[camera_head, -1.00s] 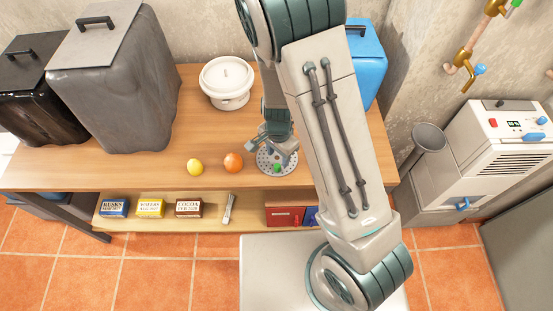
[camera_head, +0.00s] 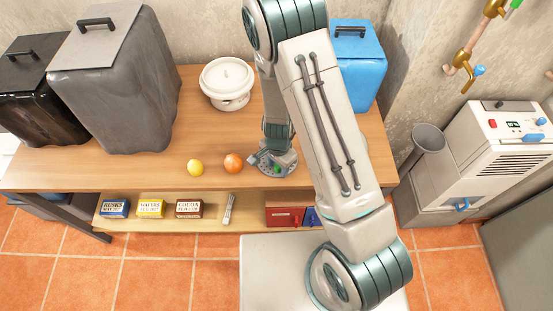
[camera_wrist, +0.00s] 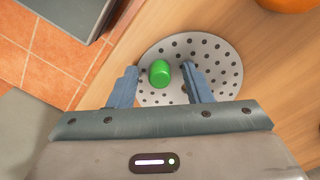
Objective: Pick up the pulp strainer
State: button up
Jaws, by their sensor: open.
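The pulp strainer (camera_wrist: 218,56) is a round grey perforated disc with a green knob (camera_wrist: 160,73) standing up near its middle. It lies on the wooden table top near the front edge. In the wrist view my gripper (camera_wrist: 160,77) is open, with one blue-grey finger on each side of the green knob. I cannot tell whether either finger touches it.
An orange (camera_head: 234,163) and a yellow lemon (camera_head: 195,167) lie left of the strainer. Large grey (camera_head: 120,90) and black (camera_head: 32,95) containers fill the left; a blue one (camera_head: 360,62) is at the back right. Boxes sit on the lower shelf.

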grip_shut()
